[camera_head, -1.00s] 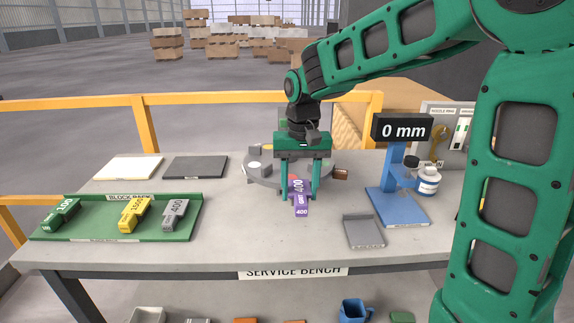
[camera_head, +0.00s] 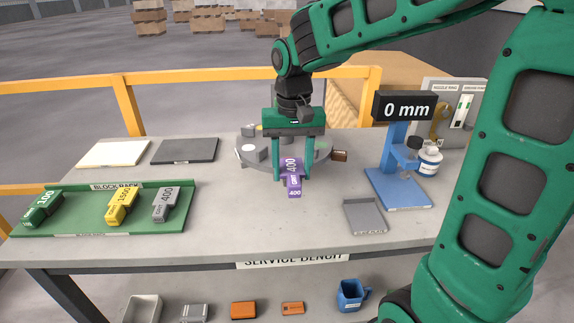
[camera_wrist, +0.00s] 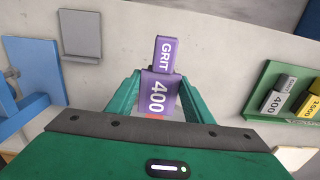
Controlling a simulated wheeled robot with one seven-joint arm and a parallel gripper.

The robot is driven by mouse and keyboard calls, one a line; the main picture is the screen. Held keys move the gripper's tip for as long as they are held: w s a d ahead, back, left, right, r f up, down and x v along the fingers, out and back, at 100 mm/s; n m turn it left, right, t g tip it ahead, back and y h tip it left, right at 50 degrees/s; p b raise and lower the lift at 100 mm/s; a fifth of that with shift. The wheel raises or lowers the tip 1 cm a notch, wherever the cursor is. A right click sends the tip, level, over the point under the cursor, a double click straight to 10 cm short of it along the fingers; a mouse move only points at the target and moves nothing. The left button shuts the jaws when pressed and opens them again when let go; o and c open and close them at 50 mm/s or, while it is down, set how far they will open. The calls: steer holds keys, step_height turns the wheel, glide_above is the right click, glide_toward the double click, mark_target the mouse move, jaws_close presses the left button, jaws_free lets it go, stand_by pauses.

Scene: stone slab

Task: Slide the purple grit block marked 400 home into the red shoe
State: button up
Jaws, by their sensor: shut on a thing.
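The purple block marked 400 (camera_head: 292,178) is between the two green fingers of my gripper (camera_head: 292,170), above the near edge of the round grey turntable (camera_head: 247,154). My gripper is shut on it. In the wrist view the purple block (camera_wrist: 159,90) shows its 400 face between the fingers, and its narrower GRIT end points away from the gripper. A small strip of red (camera_wrist: 155,117) shows at the block's gripper-side edge. It may be the red shoe; the rest is hidden by the block and gripper. I cannot tell whether block and shoe touch.
A green block rack (camera_head: 160,221) at left holds green, yellow and grey blocks. A blue gauge stand (camera_head: 398,190) reading 0 mm and a white bottle (camera_head: 429,160) stand at right. A grey plate (camera_head: 366,216) lies front right. The bench's middle front is clear.

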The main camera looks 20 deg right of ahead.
steer(key=shift+a+f, duration=0.15)
steer(key=shift+f, duration=2.55)
steer(key=shift+s+f, duration=0.1)
steer(key=shift+f, duration=0.2)
steer(key=shift+w+d, duration=0.25)
steer(key=shift+w, duration=0.6)
steer(key=shift+w+d, duration=0.3)
steer(key=shift+w, duration=0.55)
steer(key=shift+w+d, duration=0.25)
steer(key=shift+w, duration=0.6)
stand_by(1.2)
steer(key=o, duration=1.4)
steer(key=shift+c, duration=0.2)
steer(key=shift+r, duration=0.1)
step_height(320, 180, up, 11)
steer(key=shift+f, duration=0.2)
